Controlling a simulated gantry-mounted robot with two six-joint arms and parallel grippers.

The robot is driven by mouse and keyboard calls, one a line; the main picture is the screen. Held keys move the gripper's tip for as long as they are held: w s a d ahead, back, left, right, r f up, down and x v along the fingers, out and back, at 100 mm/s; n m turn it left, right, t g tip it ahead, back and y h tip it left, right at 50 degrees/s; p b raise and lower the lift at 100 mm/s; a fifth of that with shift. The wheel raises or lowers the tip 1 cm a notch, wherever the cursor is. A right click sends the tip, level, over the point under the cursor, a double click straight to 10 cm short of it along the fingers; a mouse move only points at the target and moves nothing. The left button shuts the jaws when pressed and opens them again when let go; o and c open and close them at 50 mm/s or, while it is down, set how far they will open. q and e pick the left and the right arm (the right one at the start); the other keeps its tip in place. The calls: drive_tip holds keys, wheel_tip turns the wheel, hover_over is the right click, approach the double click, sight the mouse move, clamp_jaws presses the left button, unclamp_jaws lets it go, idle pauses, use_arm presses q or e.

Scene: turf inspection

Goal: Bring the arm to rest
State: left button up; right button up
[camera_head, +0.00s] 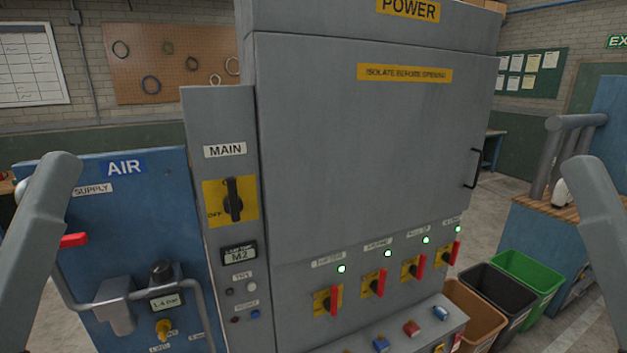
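Two grey arm links of mine show, one at the left edge and one at the right edge of the head view. Both run down out of the picture, and neither gripper is in view. In front of me stands a grey power cabinet (365,130) with its door shut. A column on its left carries a black main rotary switch (233,200) on a yellow plate. Several red-handled switches, one of them at the left (334,300), sit under green lights. A blue air panel (150,215) stands at the left, partly behind my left arm link.
The air panel has a red lever (73,240), a gauge (165,300) and a bent grey pipe (205,300). Brown, black (500,290) and green (530,272) bins stand at the lower right. A workbench (545,208) is behind my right arm link. Open floor shows between cabinet and bench.

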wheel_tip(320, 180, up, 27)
drive_tip(key=p, duration=2.3)
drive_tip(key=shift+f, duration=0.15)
